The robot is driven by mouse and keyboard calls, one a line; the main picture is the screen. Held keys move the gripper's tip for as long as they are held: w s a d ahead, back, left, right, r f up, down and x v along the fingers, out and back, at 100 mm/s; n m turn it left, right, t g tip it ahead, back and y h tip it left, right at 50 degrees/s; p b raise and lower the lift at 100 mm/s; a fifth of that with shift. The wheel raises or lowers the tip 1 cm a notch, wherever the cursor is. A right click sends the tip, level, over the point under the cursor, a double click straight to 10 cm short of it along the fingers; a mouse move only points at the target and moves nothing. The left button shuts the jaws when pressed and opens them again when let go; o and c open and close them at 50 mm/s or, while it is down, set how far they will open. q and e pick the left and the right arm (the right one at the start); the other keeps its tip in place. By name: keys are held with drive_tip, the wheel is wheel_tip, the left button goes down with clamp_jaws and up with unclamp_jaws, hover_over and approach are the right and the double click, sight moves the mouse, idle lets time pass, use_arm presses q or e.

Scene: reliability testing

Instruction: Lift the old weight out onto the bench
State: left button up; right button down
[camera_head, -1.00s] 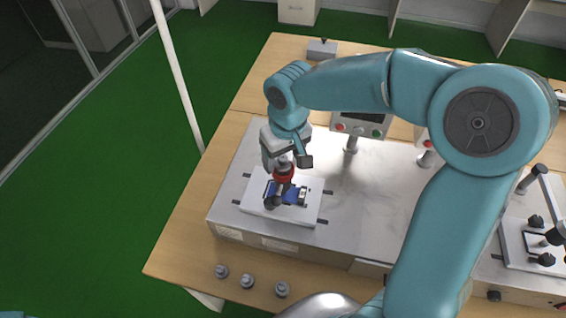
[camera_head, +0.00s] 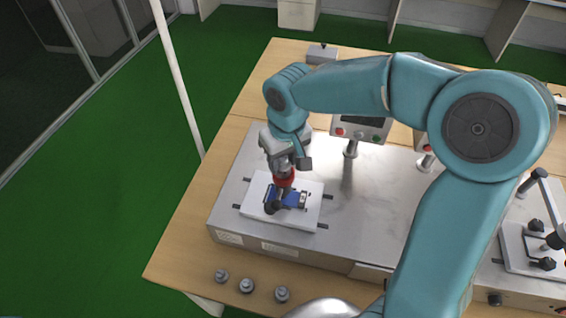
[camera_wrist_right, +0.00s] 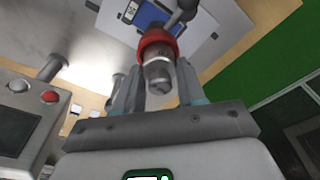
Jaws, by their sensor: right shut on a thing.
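My right gripper (camera_head: 284,164) is at the white plate on the left test machine, pointing down. In the right wrist view its fingers (camera_wrist_right: 157,90) are shut on the old weight (camera_wrist_right: 158,72), a grey metal cylinder. The weight sits at a red collar (camera_wrist_right: 157,44), which also shows in the head view (camera_head: 285,179). I cannot tell whether the weight is clear of the collar. Below the collar is a blue device (camera_head: 290,197) on the white plate (camera_head: 257,200), beside a dark clamp knob. My left gripper is not in view.
Several small grey weights (camera_head: 247,286) stand in a row on the wooden bench (camera_head: 188,252) along its front left edge. A control panel (camera_head: 360,129) stands behind the gripper. Another fixture (camera_head: 520,247) is at the right. Bare bench lies left of the machine.

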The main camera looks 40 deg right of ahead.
wheel_tip(320, 180, up, 19)
drive_tip(key=shift+f+p, duration=0.15)
drive_tip(key=shift+p, duration=0.2)
